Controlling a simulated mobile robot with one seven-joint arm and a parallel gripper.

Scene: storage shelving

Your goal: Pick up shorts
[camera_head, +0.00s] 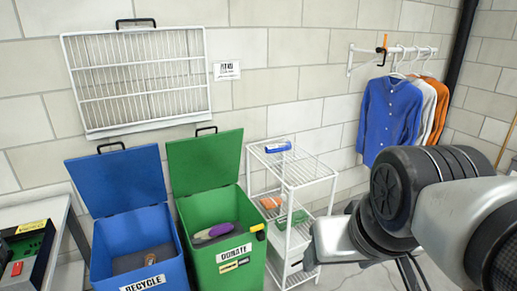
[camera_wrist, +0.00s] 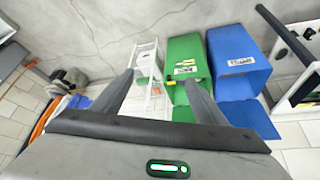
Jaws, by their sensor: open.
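I cannot pick out the shorts for certain in either view. A white wire shelf rack (camera_head: 290,180) holds a blue item (camera_head: 277,146) on top, and an orange item (camera_head: 271,202) and a green item (camera_head: 290,218) lower down; none is clearly shorts. My gripper (camera_wrist: 160,78) is open in the wrist view, with its two fingers apart and nothing seen between them. The rack also shows beyond the fingers in the wrist view (camera_wrist: 150,62). In the head view my arm comes in from the right, and its end is near the rack's lower right side.
A green DONATE bin (camera_head: 243,264) with its lid up holds a purple and grey item (camera_head: 212,232). A blue RECYCLE bin (camera_head: 105,240) stands left of it. Shirts (camera_head: 390,118) hang on a wall rail (camera_head: 425,51). A white table (camera_head: 50,212) is at far left.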

